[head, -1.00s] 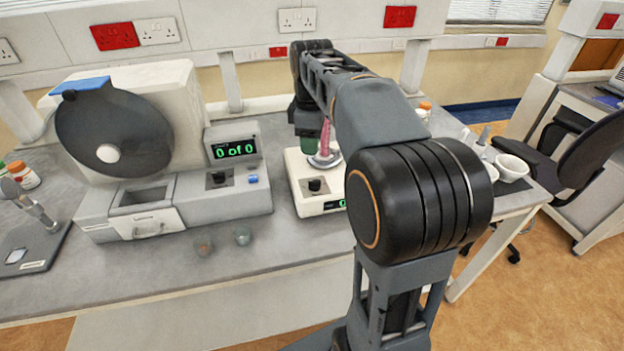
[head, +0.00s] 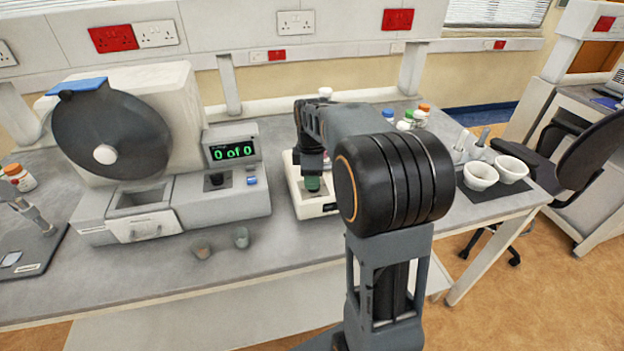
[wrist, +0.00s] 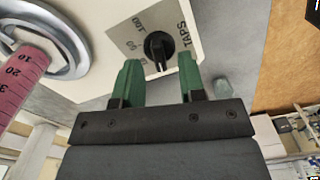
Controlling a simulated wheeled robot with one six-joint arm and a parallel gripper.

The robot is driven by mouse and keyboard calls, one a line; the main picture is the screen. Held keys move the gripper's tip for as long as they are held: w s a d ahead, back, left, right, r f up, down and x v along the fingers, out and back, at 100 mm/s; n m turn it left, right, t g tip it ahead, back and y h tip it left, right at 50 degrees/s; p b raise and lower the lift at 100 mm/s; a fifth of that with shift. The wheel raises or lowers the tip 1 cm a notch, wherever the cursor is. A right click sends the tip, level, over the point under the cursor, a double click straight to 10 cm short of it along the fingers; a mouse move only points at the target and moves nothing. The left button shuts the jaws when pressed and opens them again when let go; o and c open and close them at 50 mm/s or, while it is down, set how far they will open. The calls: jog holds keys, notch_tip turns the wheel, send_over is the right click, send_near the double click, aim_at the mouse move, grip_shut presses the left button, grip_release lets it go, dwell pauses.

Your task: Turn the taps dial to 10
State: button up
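The taps dial (wrist: 158,47) is a round black knob on a cream panel, beside the word TAPS and numbers including 50 and 100. I cannot read its exact setting. The dial belongs to the cream tap machine (head: 317,209), and the gripper and arm hide it in the head view. My gripper (wrist: 158,64) has two green fingers, spread apart, one on each side of the dial in the picture. I cannot tell whether they touch it. The green fingers also show low over the machine's front in the head view (head: 312,183).
A large grey machine (head: 222,195) reading "0 of 0" is to the left. Two small cups (head: 241,237) sit in front. White mortars (head: 480,176) and several bottles (head: 388,116) are to the right.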

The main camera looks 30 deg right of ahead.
jog(key=shift+f, duration=0.5)
jog(key=shift+c, duration=0.2)
grip_shut()
